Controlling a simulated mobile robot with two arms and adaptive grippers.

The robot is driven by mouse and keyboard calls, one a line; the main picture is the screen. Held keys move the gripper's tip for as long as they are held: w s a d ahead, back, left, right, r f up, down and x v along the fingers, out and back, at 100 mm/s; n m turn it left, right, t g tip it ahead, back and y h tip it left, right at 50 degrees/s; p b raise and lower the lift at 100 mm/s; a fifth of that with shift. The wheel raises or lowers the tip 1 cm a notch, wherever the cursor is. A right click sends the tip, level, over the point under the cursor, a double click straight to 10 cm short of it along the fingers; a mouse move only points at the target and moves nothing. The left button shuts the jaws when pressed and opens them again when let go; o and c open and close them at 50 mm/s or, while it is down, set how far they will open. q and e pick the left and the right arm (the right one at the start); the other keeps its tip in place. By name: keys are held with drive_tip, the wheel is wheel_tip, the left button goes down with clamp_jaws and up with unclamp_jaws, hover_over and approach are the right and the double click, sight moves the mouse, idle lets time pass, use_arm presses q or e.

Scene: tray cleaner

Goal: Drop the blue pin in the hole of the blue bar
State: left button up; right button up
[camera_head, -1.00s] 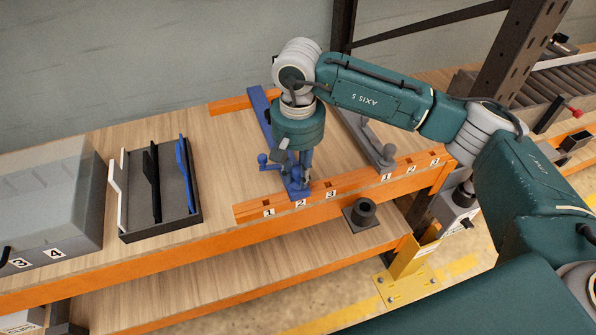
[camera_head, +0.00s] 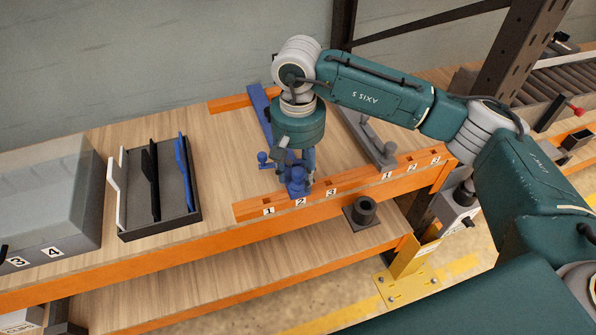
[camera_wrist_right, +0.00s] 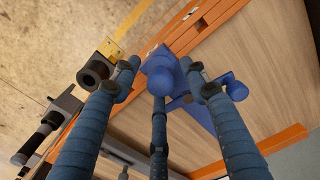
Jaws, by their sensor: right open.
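The blue bar (camera_head: 259,112) lies across the wood bench, its near end on the orange rail by label 2. The blue pin (camera_head: 297,185) stands at that near end with its knob up; its lower part and the hole are hidden. My right gripper (camera_head: 297,171) is above the pin, pointing down. In the right wrist view, its fingers (camera_wrist_right: 163,84) are spread to either side of the pin's round head (camera_wrist_right: 158,76), with gaps. My left gripper is not in view.
A grey bar (camera_head: 366,135) lies to the right. A dark tray (camera_head: 160,232) with white, black and blue plates is at left, beside a grey box (camera_head: 45,205). A black hollow cylinder (camera_head: 364,209) stands in front of the orange rail (camera_head: 340,192). Bare bench lies between tray and blue bar.

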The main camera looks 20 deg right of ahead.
wheel_tip(320, 180, up, 12)
drive_tip(key=shift+f, duration=0.2)
drive_tip(key=shift+f, duration=0.1)
idle(0.5)
